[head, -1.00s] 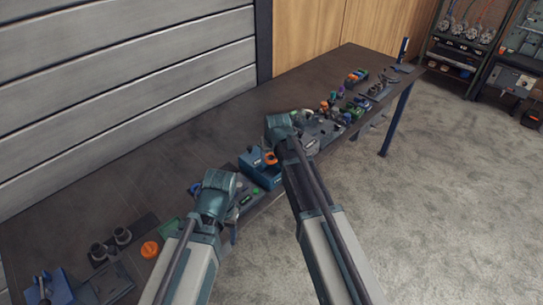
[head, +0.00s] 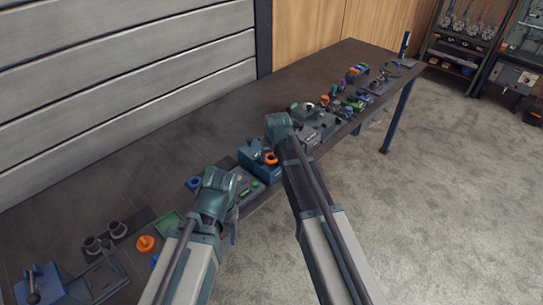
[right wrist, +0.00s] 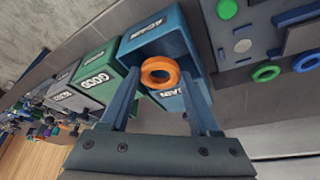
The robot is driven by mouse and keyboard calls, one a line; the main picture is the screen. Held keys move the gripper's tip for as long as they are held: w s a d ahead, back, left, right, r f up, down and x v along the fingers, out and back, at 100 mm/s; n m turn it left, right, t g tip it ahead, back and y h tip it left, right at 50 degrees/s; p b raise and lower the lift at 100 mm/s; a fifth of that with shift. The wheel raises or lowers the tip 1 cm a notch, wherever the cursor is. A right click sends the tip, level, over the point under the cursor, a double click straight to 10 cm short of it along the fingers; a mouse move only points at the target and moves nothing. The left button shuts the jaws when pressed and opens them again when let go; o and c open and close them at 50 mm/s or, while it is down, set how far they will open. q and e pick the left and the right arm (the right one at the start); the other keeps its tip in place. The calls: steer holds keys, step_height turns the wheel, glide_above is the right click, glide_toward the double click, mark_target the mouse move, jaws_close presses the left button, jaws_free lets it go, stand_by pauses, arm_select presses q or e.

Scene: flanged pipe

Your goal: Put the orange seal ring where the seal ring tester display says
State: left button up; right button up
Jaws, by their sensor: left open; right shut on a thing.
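The orange seal ring (right wrist: 159,73) is between the fingertips of my right gripper (right wrist: 160,80), which is shut on it. In the right wrist view it overlaps a blue bin (right wrist: 180,45) labelled AGAIN; I cannot tell its height there. The ring also shows in the head view (head: 270,158), by the blue bin (head: 252,160). A green bin (right wrist: 98,68) labelled GOOD stands beside it, then a grey bin (right wrist: 66,99). My left gripper (head: 228,222) is open and empty near the table's front edge; its fingers are mostly hidden. I see no tester display that I can read.
Next to the blue bin is a dark panel (right wrist: 240,65) with a green button; a green ring (right wrist: 266,73) and blue ring (right wrist: 306,62) lie beside it. An orange round part (head: 146,243) lies on the left. Many small items line the table's far front edge. The table's back is clear.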

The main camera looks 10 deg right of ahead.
mark_target(272, 160)
steer(key=shift+f+b, duration=1.7)
stand_by(0.6)
steer(key=o, duration=1.4)
steer(key=shift+o, duration=0.2)
steer(key=shift+r, duration=0.1)
steer(key=shift+r+p, duration=0.45)
steer(key=shift+p, duration=0.2)
step_height(272, 160, up, 3)
steer(key=p, duration=0.2)
steer(key=shift+p, duration=0.35)
step_height(272, 160, up, 3)
steer(key=p, duration=0.3)
